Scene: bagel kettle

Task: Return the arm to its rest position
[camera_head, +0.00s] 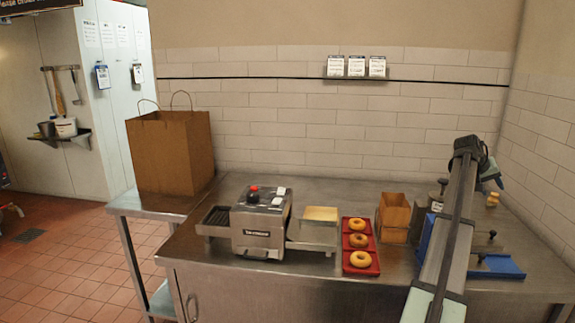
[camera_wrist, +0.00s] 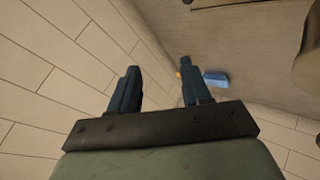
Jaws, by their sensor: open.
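My gripper (camera_wrist: 158,80) is open in the wrist view, its two dark fingers apart with nothing between them. Beyond the fingers are the white tiled wall and a tan surface. In the head view my arm rises from the lower right across the counter (camera_head: 335,190). Its upper end is raised above the right side of the counter, near the tiled wall. The fingertips cannot be made out clearly there.
A red tray (camera_head: 374,268) holds three bagels, beside a metal machine (camera_head: 262,240) and a small brown paper bag (camera_head: 394,214). A blue-based device (camera_head: 500,266) stands at right, partly behind my arm. A large paper bag (camera_head: 172,152) stands at left.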

